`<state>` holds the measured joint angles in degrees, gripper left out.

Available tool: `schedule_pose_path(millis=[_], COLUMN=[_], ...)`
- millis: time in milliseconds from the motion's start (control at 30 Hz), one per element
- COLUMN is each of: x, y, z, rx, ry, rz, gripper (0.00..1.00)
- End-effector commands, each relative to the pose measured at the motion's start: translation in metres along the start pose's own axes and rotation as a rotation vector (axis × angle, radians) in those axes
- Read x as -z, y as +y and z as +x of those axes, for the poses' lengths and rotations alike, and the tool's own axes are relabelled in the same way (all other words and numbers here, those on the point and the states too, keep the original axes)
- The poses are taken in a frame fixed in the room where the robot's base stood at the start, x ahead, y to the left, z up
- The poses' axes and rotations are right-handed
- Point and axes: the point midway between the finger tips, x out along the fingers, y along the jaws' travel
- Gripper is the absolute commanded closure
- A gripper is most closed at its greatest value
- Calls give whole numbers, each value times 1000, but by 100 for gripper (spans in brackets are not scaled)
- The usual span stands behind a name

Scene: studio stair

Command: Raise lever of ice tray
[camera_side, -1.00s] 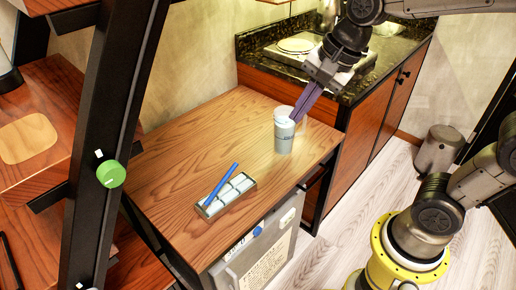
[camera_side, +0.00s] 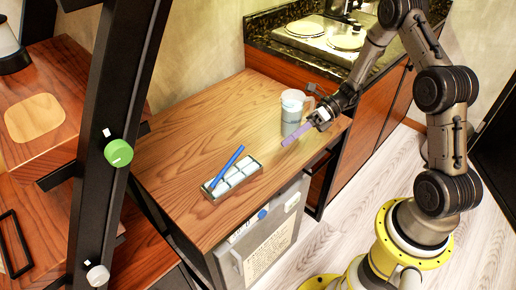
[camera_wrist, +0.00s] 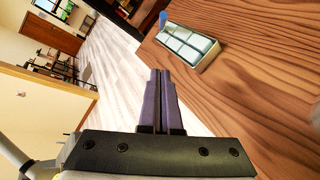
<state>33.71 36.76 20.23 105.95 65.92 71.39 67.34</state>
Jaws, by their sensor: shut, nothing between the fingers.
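The ice tray (camera_side: 232,179) lies on the wooden table, a small rectangular tray with pale cells. Its blue lever (camera_side: 227,167) leans up at a slant over the tray. In the wrist view the ice tray (camera_wrist: 187,46) is ahead and to the right of my fingers, and a bit of the blue lever (camera_wrist: 163,19) shows at its upper left end. My gripper (camera_side: 284,144) has purple fingers, shut and empty, above the right part of the table, apart from the tray. In the wrist view the fingers (camera_wrist: 156,76) lie side by side.
A lidded jug (camera_side: 293,105) with a handle stands on the table close behind my gripper. The table (camera_side: 190,150) is bare between gripper and tray. A black post with a green knob (camera_side: 118,153) rises at left.

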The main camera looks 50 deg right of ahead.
Motion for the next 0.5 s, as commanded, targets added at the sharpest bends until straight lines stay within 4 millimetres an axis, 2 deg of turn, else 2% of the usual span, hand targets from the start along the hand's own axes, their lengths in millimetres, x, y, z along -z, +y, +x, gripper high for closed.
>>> schedule_pose_path(millis=[167, 500], x=[0, 1], y=[1, 1], z=[17, 83], rx=[-1, -2], ry=[2, 6], rz=[-2, -2], gripper=[100, 100])
